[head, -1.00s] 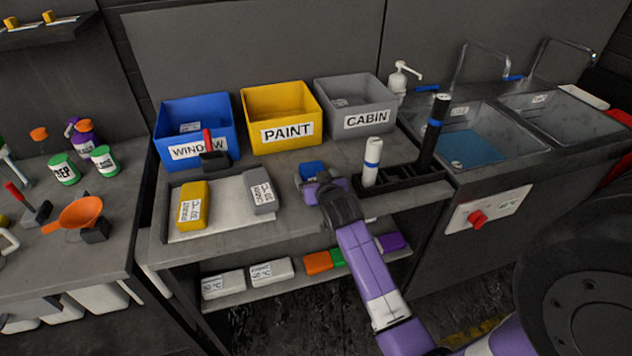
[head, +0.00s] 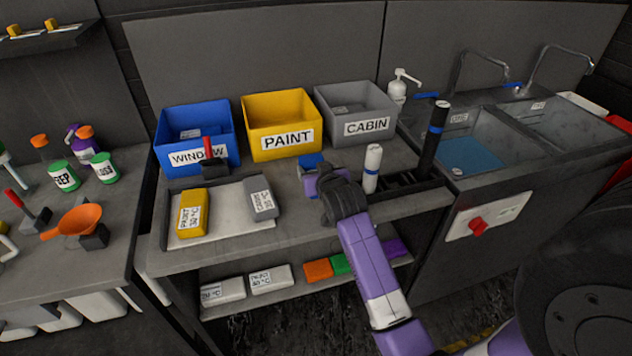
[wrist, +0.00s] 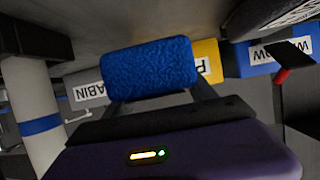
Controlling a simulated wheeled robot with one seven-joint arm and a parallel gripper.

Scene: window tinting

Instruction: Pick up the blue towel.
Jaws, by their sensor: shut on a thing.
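The blue towel (wrist: 150,66) is a small folded textured block, held between the two fingers of my gripper (wrist: 155,92) in the wrist view.
Blue WINDOW (head: 196,157), yellow PAINT (head: 285,143) and grey CABIN (head: 365,127) bins stand at the back. A tray (head: 226,215) holds yellow and grey towels to the left. A white roll (head: 372,165) stands close to the right of my gripper. A sink (head: 475,150) is further right.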

